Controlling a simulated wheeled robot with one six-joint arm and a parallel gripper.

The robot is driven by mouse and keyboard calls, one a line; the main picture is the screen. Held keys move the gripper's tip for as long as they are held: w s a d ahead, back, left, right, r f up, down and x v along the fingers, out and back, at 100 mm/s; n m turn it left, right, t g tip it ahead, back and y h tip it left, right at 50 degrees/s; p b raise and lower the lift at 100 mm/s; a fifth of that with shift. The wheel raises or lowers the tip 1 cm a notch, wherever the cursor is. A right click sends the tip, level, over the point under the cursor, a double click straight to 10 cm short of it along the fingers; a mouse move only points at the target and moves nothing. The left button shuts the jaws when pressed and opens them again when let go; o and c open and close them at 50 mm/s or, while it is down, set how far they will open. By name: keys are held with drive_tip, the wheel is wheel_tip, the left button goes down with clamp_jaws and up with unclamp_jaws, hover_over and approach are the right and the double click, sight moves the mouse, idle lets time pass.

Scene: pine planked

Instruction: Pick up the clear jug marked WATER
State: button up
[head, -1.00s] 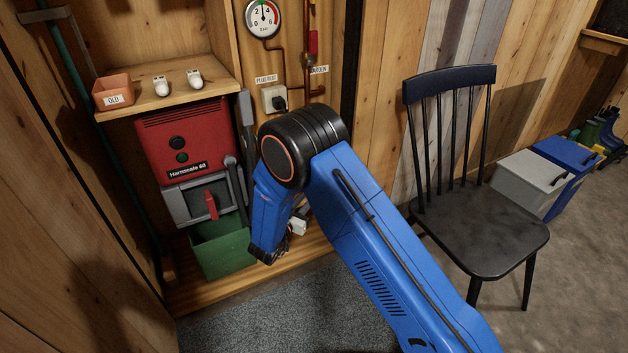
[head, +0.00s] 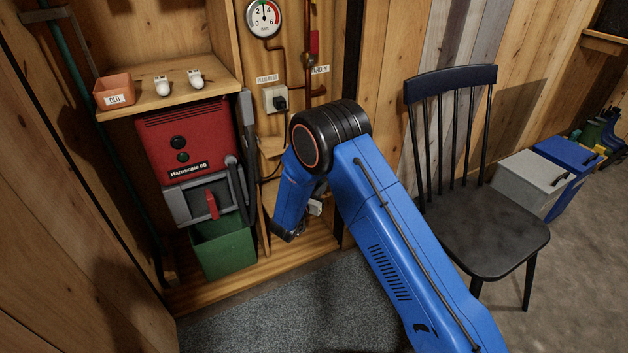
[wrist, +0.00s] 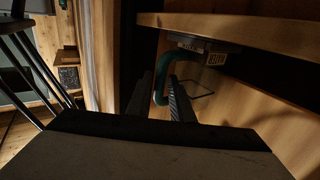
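In the head view, the end of my arm (head: 286,234) hangs low in front of the wooden alcove, right of the green bin (head: 222,248). The fingers are hardly visible there, and my arm hides part of the alcove behind it.
A red boiler (head: 188,138) stands above the green bin, under a shelf (head: 170,97) with an orange pot marked OLD (head: 114,92). A black chair (head: 478,238) stands right of my arm. Grey carpet (head: 270,310) in front is clear.

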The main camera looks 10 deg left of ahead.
clamp_jaws()
drive_tip(key=shift+r, duration=0.2)
